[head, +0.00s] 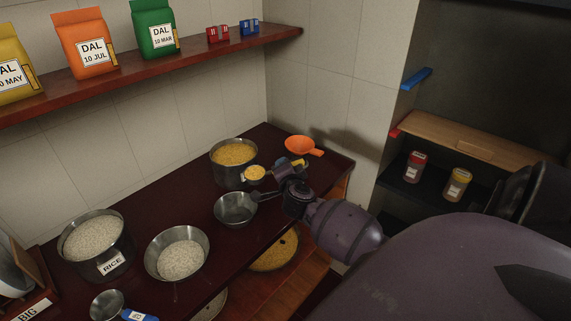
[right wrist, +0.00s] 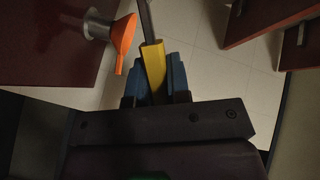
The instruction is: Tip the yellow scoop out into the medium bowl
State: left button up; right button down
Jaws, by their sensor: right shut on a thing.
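The yellow scoop's cup (head: 255,173), filled with yellow grains, hangs beside the pot of dal, above and behind the empty steel bowl (head: 234,211). This bowl seems to be the medium one; a dark part of my arm or gripper overlaps its right rim. My right gripper (head: 287,170) is shut on the scoop's yellow handle; the handle (right wrist: 153,58) also shows between the blue fingers of my right gripper (right wrist: 155,64) in the right wrist view. The scoop looks about level in the head view. The left gripper is out of view.
A steel pot of dal (head: 235,154) and an orange funnel (head: 299,145) stand behind. A rice pot (head: 97,262), a bowl of rice (head: 178,258) and a blue-handled scoop (head: 107,303) are left. Bags stand on the wall shelf (head: 190,57). A lower shelf holds a yellow-filled container (head: 273,257).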

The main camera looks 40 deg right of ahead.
pick_arm(q)
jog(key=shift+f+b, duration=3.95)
jog(key=shift+b, duration=0.55)
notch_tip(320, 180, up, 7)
jog(key=p, duration=0.6)
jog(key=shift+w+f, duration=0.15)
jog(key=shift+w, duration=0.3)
pick_arm(e)
jog(key=w+a+r+n+t+y, duration=0.1)
jog(key=a+n+t+y, duration=0.3)
jog(key=a+n, duration=1.2)
jog(key=shift+w+r+n+t, duration=0.2)
jog(key=shift+w+n+t, duration=0.15)
jog(key=shift+n+t, duration=2.5)
jog(key=shift+n+g, duration=0.45)
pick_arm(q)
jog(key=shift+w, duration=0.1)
